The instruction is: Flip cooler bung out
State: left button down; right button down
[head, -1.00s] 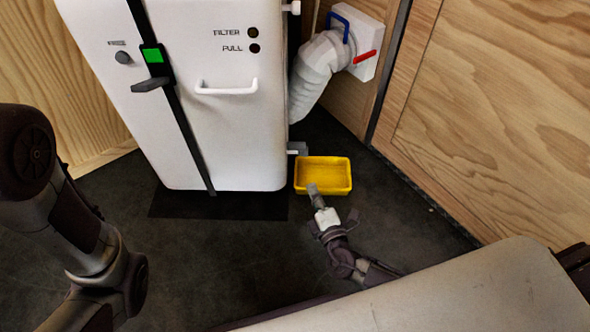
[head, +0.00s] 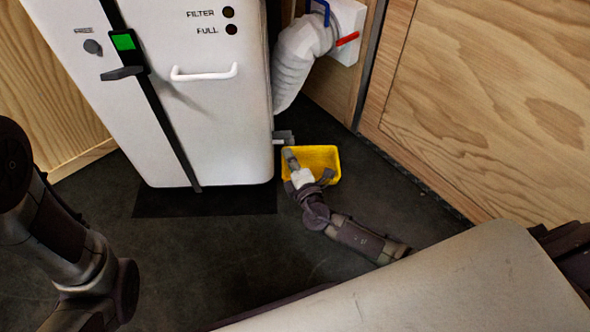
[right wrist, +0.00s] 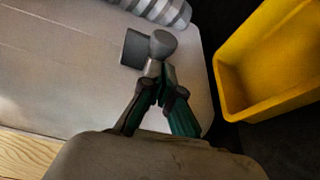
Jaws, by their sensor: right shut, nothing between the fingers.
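The white cooler cabinet (head: 215,130) stands at the upper left in the head view. A grey bung fitting (head: 283,137) sticks out at its lower right edge. In the right wrist view the bung shows as a rounded grey knob (right wrist: 162,43) beside a grey block (right wrist: 134,48) on the white cabinet side. My right gripper (head: 289,153) is shut and empty, its tips close to the bung. In the wrist view the fingertips (right wrist: 158,70) meet just below the knob; I cannot tell whether they touch it. My left gripper is out of view.
A yellow tray (head: 325,162) sits on the dark floor below the bung, partly behind my right gripper. A ribbed hose (head: 300,65) runs down beside the cabinet. A wooden wall (head: 500,120) stands to the right. Open floor (head: 230,245) lies in front of the cabinet.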

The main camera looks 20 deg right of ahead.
jog(key=shift+w, duration=0.5)
jog(key=shift+d+r+n+p, duration=0.2)
jog(key=shift+n+p, duration=0.1)
jog(key=shift+p, duration=0.25)
